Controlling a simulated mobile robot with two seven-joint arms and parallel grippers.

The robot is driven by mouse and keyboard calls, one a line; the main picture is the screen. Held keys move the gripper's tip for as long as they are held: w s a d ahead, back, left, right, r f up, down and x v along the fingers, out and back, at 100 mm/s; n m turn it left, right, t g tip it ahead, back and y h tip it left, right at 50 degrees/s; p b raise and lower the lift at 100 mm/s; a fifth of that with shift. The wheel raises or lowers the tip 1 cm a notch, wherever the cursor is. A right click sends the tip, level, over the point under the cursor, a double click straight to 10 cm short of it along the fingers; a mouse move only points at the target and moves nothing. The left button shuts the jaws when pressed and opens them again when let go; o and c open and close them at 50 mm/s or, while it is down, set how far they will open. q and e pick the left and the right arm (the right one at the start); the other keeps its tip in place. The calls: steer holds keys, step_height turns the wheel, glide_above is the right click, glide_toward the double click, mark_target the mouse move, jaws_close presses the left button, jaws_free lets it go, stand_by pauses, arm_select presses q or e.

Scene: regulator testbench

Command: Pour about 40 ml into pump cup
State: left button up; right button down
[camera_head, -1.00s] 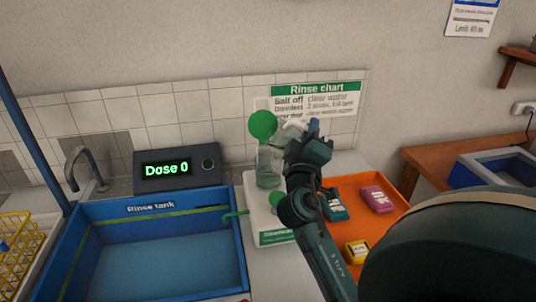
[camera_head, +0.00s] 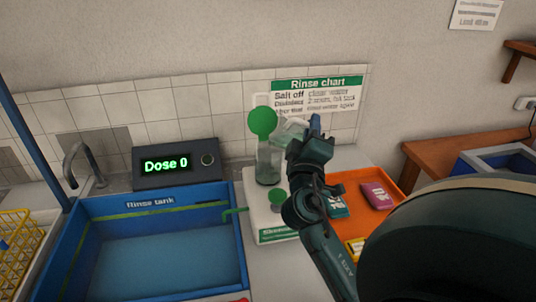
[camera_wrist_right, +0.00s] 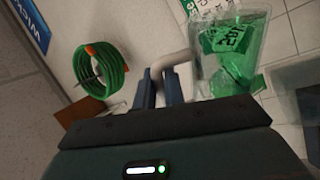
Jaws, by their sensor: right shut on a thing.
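My right gripper (camera_head: 309,132) is shut on the pale handle of a clear jug (camera_head: 289,131). A clear upright cup (camera_head: 268,165) stands on a white base (camera_head: 255,215) with a green front label. A green disc (camera_head: 262,122) shows at the top of the cup and hides part of the space between cup and jug. The jug is up and right of the cup, seemingly tilted; no stream is visible. My left gripper is not in view.
A dark display (camera_head: 175,165) reads "Dose 0". The blue rinse tank (camera_head: 150,202) is at left. An orange tray (camera_head: 404,181) with several packets is at right, partly behind my arm. A rinse chart (camera_head: 317,97) hangs behind. The wrist view shows a green hose coil (camera_wrist_right: 101,70).

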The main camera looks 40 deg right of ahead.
stand_by(0.5)
steer(key=shift+s+d+n, duration=0.25)
steer(key=shift+n, duration=0.05)
stand_by(0.5)
steer(key=shift+n+p, duration=0.3)
stand_by(0.6)
